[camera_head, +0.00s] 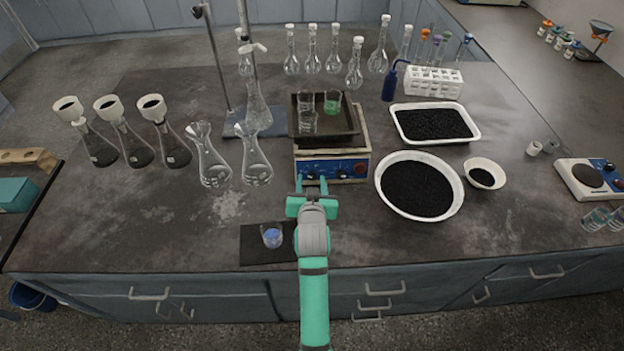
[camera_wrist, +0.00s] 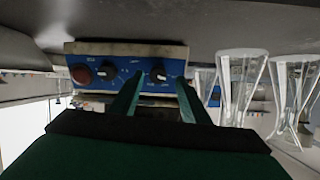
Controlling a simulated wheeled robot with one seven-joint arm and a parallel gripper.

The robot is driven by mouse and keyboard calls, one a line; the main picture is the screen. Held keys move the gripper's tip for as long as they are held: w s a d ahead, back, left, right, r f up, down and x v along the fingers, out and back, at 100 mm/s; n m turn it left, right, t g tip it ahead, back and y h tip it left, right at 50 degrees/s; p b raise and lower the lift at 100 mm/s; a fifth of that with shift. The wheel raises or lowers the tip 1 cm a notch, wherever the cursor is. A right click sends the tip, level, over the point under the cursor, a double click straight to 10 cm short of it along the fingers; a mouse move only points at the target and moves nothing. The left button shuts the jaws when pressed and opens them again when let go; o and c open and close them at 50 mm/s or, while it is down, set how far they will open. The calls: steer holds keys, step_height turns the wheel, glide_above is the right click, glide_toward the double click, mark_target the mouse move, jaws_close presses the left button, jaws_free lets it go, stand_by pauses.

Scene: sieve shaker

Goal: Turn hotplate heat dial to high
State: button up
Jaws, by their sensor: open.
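The hotplate (camera_head: 362,148) stands mid-bench with a blue front panel (camera_head: 346,168). In the wrist view, which looks upside down, the panel (camera_wrist: 128,64) carries a black dial (camera_wrist: 158,75), a second black dial (camera_wrist: 105,72) and a red round knob or button (camera_wrist: 81,75). The labels are too small to read, so I cannot tell which dial sets heat. My gripper (camera_head: 311,181) is open in front of the panel's left part. In the wrist view my gripper (camera_wrist: 157,82) has its fingers on either side of the first dial; contact is unclear.
A dark tray (camera_head: 325,140) with beakers sits on the hotplate. Two flasks (camera_head: 211,166) (camera_head: 256,163) stand close left of my gripper. A bowl of black grains (camera_head: 455,199) stands right. A beaker with blue contents (camera_head: 272,236) sits on a dark mat (camera_head: 254,255) near the front edge.

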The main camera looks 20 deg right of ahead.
steer(key=shift+d+x, duration=0.2)
steer(key=shift+x, duration=0.8)
steer(key=shift+s, duration=0.1)
steer(key=c, duration=1.1)
steer(key=shift+o, duration=0.2)
